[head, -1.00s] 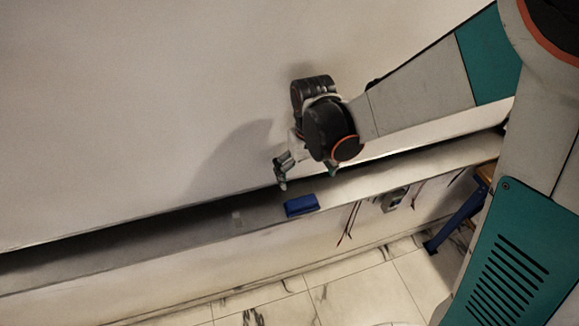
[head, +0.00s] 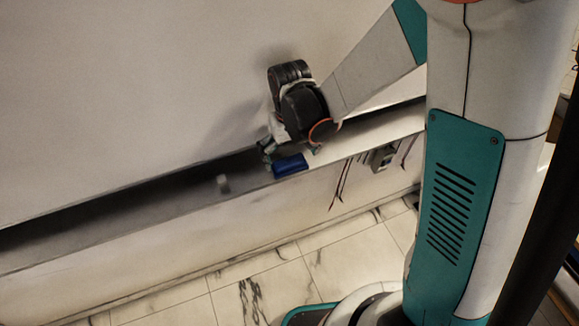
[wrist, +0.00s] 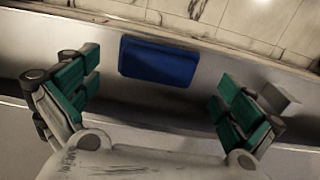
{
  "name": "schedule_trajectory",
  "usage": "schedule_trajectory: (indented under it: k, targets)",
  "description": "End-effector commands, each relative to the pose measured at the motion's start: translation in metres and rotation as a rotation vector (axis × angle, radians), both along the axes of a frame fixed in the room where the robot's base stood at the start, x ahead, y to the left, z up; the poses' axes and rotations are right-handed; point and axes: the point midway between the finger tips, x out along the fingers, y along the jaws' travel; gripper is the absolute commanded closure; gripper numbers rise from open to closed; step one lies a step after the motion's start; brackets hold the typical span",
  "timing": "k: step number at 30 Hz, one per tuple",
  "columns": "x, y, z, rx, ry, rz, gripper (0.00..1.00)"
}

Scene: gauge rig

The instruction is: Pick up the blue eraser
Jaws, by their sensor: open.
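The blue eraser (head: 290,165) lies on a narrow grey ledge (head: 130,217) along the foot of a white wall or board. In the wrist view the blue eraser (wrist: 158,61) is at the upper middle, ahead of and between the two green-padded fingers. My gripper (head: 283,152) is right over the ledge beside the eraser and partly overlaps it in the head view. In the wrist view my gripper (wrist: 155,98) is open, with nothing between its fingers.
A small grey block (head: 223,183) sits on the ledge left of the eraser; it also shows in the wrist view (wrist: 279,98). Dark cords (head: 341,183) and a grey box (head: 383,157) hang below the ledge. The white wall (head: 120,90) rises behind. Tiled floor (head: 280,285) lies below.

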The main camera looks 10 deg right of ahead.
Motion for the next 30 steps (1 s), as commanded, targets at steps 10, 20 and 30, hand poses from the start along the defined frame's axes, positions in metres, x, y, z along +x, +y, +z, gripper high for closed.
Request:
schedule_trajectory:
  k: [10,20,30]
  targets:
    - [0.004,0.0,-0.042,0.0,0.0,0.0,0.0]
    - [0.004,0.0,-0.04,0.0,0.0,0.0,0.36]
    - [0.004,-0.001,-0.041,0.0,0.001,0.0,0.41]
